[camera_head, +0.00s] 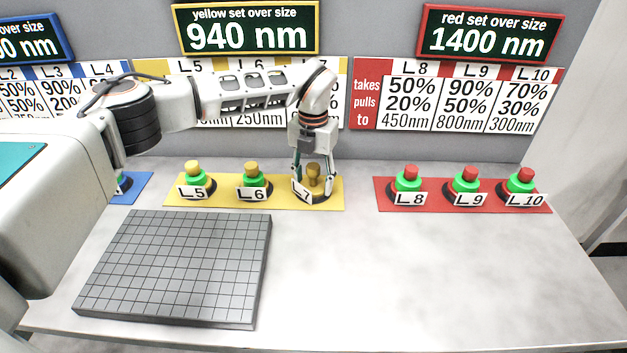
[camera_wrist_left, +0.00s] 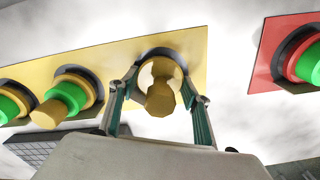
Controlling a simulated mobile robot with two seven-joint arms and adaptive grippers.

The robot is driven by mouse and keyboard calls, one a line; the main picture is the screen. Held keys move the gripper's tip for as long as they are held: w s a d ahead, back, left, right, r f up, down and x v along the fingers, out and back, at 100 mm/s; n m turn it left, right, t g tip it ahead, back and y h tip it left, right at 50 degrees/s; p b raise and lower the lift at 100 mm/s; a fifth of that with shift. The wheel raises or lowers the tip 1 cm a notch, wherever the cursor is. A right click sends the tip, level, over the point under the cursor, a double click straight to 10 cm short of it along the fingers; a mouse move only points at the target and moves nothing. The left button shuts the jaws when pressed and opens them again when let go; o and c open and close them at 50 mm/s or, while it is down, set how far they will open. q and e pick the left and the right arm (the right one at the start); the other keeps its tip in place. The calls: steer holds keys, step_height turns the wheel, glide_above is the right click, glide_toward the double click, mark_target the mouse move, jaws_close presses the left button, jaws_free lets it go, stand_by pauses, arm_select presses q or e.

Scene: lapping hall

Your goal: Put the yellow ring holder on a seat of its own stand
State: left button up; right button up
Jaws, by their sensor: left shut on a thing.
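The yellow ring holder (camera_head: 313,179), with a yellow-brown knob, is upright at the L7 place, the right end of the yellow stand (camera_head: 228,201). My left gripper (camera_head: 313,188) points down and is shut on it, one finger on each side. In the left wrist view the holder's knob (camera_wrist_left: 160,98) stands between the two fingers (camera_wrist_left: 160,110). A dark round seat (camera_wrist_left: 163,53) shows around its base; whether the holder rests fully on it I cannot tell. The stand's L5 and L6 seats hold green pieces with yellow knobs (camera_head: 194,174) (camera_head: 251,175). My right gripper is not in view.
A red stand (camera_head: 462,205) with green, red-knobbed pieces at L8, L9 and L10 is to the right. A grey gridded block (camera_head: 175,265) lies at the front left. A blue stand (camera_head: 130,190) is partly hidden by my arm. The table's front right is clear.

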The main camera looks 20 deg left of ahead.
arm_select(q)
steer(key=shift+r, duration=0.2)
steer(key=shift+f, duration=0.1)
steer(key=o, duration=1.5)
steer(key=shift+f, duration=0.1)
step_height(320, 180, up, 12)
steer(key=shift+r+p, duration=0.15)
steer(key=shift+p, duration=0.5)
